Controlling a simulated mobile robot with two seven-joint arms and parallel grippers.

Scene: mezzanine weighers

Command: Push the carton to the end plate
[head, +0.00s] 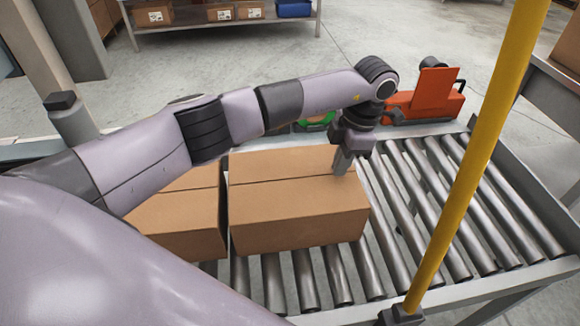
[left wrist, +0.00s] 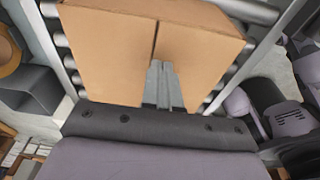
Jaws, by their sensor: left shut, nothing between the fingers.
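A brown closed carton (head: 298,205) lies on the roller conveyor (head: 420,210), with bare rollers to its right. A dark grey end plate (head: 520,190) stands along the right end of the rollers, apart from the carton. My left gripper (head: 342,168) is shut and empty, pointing down over the carton's top near its right end. In the left wrist view its fingers (left wrist: 160,70) line up with the seam of the carton (left wrist: 112,50). I cannot tell whether they touch the cardboard. My right gripper is not in view.
A second carton (head: 178,215) sits close on the left, partly hidden by my arm. A yellow post (head: 478,150) rises in front of the conveyor. An orange machine (head: 425,100) stands behind it. A shelf (head: 225,20) with boxes is at the back.

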